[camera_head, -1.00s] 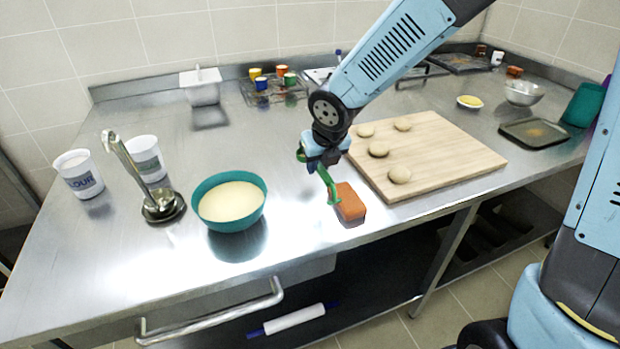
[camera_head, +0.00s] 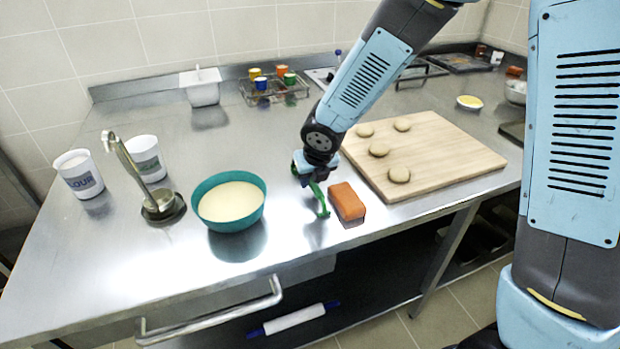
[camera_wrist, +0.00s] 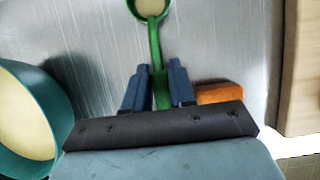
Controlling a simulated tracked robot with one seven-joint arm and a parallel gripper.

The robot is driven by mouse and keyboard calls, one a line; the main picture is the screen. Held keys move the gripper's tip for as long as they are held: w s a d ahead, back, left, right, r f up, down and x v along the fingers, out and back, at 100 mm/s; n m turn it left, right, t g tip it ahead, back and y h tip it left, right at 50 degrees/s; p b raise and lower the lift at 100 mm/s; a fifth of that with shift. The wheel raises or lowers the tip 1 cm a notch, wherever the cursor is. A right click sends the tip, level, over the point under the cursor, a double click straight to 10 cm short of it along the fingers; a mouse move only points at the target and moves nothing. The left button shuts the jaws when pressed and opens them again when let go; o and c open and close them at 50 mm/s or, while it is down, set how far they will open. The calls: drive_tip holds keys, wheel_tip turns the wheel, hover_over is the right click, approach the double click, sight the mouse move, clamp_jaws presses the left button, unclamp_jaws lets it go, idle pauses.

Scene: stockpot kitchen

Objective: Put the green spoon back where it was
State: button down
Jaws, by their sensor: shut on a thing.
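The green spoon (camera_head: 321,203) is held in my gripper (camera_head: 306,174) above the steel counter, between the teal bowl (camera_head: 263,200) and the orange sponge-like block (camera_head: 347,202). In the wrist view, my gripper's two fingers (camera_wrist: 159,78) are shut around the spoon's green handle (camera_wrist: 154,45). The spoon's round end (camera_wrist: 150,17) points away from the gripper and shows something pale inside. The teal bowl of pale batter also shows at the left of the wrist view (camera_wrist: 57,100). The orange block is partly hidden behind my gripper there (camera_wrist: 218,93).
A ladle in a holder (camera_head: 161,207) and two white tubs (camera_head: 80,172) stand left of the bowl. A wooden board (camera_head: 450,165) with dough rounds lies right of the block. A rack of small colored jars (camera_head: 275,92) stands behind. The counter's middle back is clear.

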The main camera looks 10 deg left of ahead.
drive_tip(key=shift+f, duration=0.15)
drive_tip(key=c, duration=0.9)
unclamp_jaws()
drive_tip(key=shift+c, duration=0.2)
drive_tip(key=v, duration=1.2)
drive_tip(key=shift+w, duration=0.1)
